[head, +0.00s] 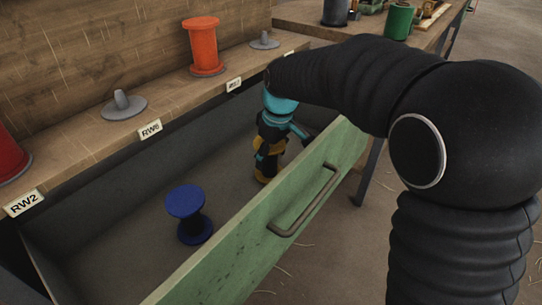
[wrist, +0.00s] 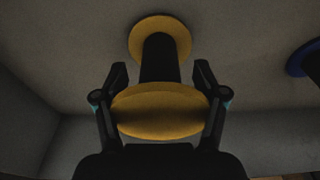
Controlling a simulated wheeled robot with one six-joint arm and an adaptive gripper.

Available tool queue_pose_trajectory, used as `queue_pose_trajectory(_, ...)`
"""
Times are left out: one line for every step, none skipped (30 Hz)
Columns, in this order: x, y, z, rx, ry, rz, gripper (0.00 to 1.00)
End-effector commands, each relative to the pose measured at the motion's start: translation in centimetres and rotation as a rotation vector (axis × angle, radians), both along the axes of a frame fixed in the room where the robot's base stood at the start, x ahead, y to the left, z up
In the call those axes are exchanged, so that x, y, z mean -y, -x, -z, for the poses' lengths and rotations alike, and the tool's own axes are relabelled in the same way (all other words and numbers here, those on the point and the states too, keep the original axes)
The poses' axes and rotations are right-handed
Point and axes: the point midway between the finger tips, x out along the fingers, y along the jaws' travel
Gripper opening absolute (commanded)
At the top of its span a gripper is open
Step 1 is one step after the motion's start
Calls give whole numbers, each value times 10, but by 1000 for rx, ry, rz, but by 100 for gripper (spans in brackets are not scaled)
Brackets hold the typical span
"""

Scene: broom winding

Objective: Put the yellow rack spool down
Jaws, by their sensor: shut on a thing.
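The yellow rack spool (wrist: 160,112) has yellow flanges and a dark core. In the wrist view it lies between my gripper's fingers (wrist: 160,84), its near flange close to the palm and its far flange by the drawer floor. In the head view the spool (head: 265,179) stands roughly upright inside the open drawer, partly hidden by my gripper (head: 268,150). My gripper reaches down from above and is shut on the spool. Its lower flange is at or very near the drawer floor; I cannot tell whether it touches.
A blue spool (head: 186,201) stands in the same drawer, left of my gripper; its edge shows in the wrist view (wrist: 305,60). The green drawer front (head: 300,215) with a handle is on the near side. An orange spool (head: 204,46) and a red spool (head: 8,155) stand on the shelf above.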

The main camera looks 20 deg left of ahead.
Motion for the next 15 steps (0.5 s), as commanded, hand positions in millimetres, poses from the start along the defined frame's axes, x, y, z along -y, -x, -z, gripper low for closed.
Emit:
queue_pose_trajectory(0, 0, 1, 0, -1, 0, 6)
queue_pose_trajectory(0, 0, 1, 1, -1, 0, 6)
queue_pose_trajectory(0, 0, 1, 1, -1, 0, 6)
queue_pose_trajectory(0, 0, 1, 1, -1, 0, 6)
queue_pose_trajectory(0, 0, 1, 1, -1, 0, 6)
queue_pose_trajectory(0, 0, 1, 1, -1, 0, 6)
queue_pose_trajectory(0, 0, 1, 1, -1, 0, 6)
queue_pose_trajectory(0, 0, 2, 1, -1, 0, 6)
queue_pose_trajectory(0, 0, 3, 1, -1, 0, 6)
queue_pose_trajectory(0, 0, 4, 0, -1, 0, 6)
queue_pose_trajectory(0, 0, 3, 0, -1, 0, 79)
queue_pose_trajectory(0, 0, 3, 0, -1, 0, 89)
queue_pose_trajectory(0, 0, 3, 0, -1, 0, 96)
queue_pose_trajectory(0, 0, 3, 0, -1, 0, 97)
queue_pose_trajectory(0, 0, 3, 0, -1, 0, 97)
